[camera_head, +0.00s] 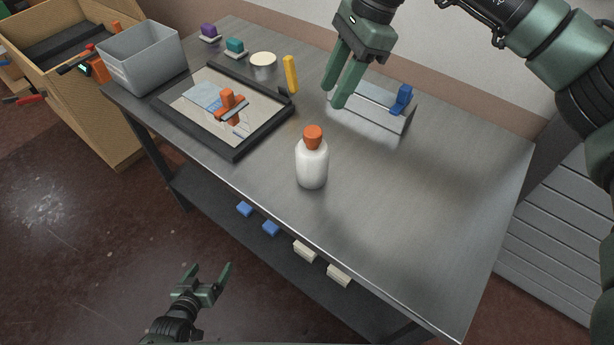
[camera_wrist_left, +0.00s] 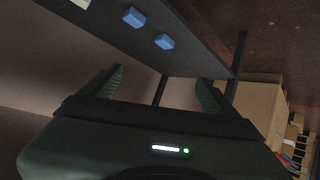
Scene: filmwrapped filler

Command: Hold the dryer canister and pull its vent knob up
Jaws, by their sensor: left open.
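The dryer canister (camera_head: 312,168) is a white bottle standing upright near the front edge of the metal table. Its orange vent knob (camera_head: 313,136) sits on top of the neck. My right gripper (camera_head: 335,97) is open and empty, above the table behind the canister and a little to its right, clear of it. My left gripper (camera_head: 212,275) is open and empty, low in front of the table over the floor, well away from the canister. Its spread fingers show in the left wrist view (camera_wrist_left: 160,86), where the canister does not appear.
A black-framed tray (camera_head: 237,154) with an orange-handled tool (camera_head: 230,100) lies left of the canister. A grey bin (camera_head: 145,75) stands at the table's left end. A metal block with a blue clip (camera_head: 401,100) is behind right. The table's right part is clear.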

